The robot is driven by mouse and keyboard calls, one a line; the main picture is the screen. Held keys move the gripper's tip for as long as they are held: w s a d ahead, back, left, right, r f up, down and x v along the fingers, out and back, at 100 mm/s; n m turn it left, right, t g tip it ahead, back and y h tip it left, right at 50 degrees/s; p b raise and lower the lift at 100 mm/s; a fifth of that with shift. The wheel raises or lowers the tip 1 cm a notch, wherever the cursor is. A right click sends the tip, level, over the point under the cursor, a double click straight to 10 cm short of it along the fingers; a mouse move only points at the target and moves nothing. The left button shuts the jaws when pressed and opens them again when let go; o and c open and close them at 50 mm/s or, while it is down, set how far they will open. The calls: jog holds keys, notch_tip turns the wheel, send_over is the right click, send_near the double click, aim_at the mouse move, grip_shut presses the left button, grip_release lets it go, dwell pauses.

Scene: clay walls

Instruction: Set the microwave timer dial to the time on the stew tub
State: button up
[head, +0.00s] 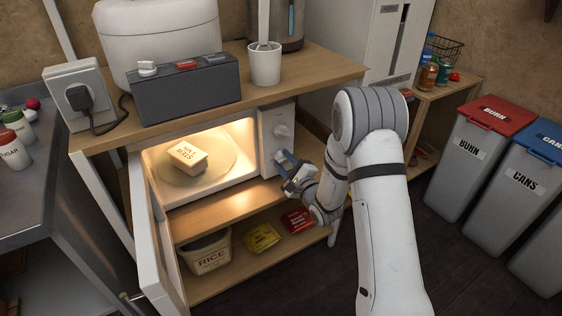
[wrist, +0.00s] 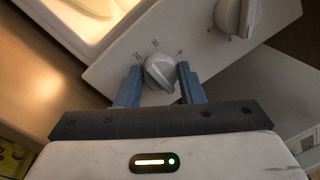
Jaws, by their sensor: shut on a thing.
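The microwave's control panel (head: 268,140) carries two dials. My gripper (head: 287,163) is at the lower one, the timer dial. In the wrist view, my blue fingers (wrist: 158,86) are on both sides of this dial (wrist: 160,72), closed on it.
The microwave door (head: 150,232) stands open at the left. Below are a rice tub (head: 207,254), a yellow packet (head: 261,237) and a red packet (head: 297,220). A grey box (head: 187,88) and a white cup (head: 265,66) stand on the shelf above. Bins stand at the right.

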jog(key=shift+d+f+m, duration=0.1)
jog(key=shift+m, duration=0.8)
jog(key=o, duration=1)
jog(key=shift+s, duration=0.1)
jog(key=p+v, duration=0.2)
jog(key=v, duration=0.5)
jog(key=shift+s+d, duration=0.15)
jog(key=shift+s, duration=0.15)
